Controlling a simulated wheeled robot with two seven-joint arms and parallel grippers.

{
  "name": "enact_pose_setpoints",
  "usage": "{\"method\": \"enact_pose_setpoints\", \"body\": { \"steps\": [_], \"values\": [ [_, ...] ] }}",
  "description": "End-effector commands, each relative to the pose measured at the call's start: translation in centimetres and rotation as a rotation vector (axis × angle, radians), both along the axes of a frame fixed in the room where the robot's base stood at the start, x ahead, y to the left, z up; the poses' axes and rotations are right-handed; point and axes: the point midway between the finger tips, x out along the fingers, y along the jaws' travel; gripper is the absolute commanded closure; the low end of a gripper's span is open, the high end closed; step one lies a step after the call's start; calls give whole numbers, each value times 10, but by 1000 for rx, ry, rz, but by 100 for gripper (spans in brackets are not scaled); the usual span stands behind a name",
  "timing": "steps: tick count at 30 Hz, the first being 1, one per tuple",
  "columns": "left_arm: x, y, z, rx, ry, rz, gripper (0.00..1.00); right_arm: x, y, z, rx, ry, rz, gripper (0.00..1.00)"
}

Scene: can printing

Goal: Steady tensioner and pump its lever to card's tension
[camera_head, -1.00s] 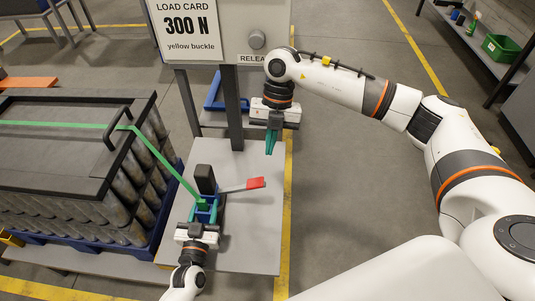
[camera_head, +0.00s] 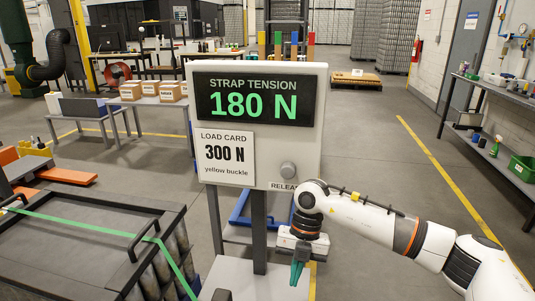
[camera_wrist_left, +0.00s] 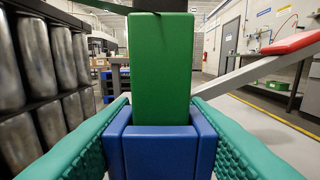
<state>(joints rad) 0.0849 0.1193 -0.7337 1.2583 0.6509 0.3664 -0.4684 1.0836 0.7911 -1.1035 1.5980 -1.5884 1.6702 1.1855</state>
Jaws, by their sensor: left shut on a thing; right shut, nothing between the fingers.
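The tensioner (camera_wrist_left: 158,150) is a blue block with a green upright part (camera_wrist_left: 160,70) in the left wrist view. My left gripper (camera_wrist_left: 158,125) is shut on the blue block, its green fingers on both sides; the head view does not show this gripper. The grey lever with a red end (camera_wrist_left: 292,43) slants up to the right. The strap tension display (camera_head: 253,98) reads 180 N. My right gripper (camera_head: 298,271) is shut and empty, pointing down below the display, away from the lever.
A green strap (camera_head: 85,226) runs over the dark-topped pallet of cans (camera_head: 90,255) at left. A grey stand plate (camera_head: 235,275) lies below. A workbench stands at far right.

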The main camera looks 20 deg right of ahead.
Motion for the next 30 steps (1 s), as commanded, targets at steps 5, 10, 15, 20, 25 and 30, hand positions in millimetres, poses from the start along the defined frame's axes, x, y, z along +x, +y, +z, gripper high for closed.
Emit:
{"method": "enact_pose_setpoints", "body": {
  "steps": [5,10,15,20,25,30],
  "values": [
    [0,0,0,2,-1,0,100,0,0,0,0,0,0,100],
    [0,0,0,3,-1,0,100,0,0,0,0,0,0,100],
    [0,0,0,3,-1,0,100,0,0,0,0,0,0,100],
    [0,0,0,3,-1,0,100,0,0,0,0,0,0,100],
    [0,0,0,2,-2,0,100,0,0,0,0,0,0,100],
    [0,0,0,2,-2,0,100,10,13,6,-26,25,3,100]
  ]
}}
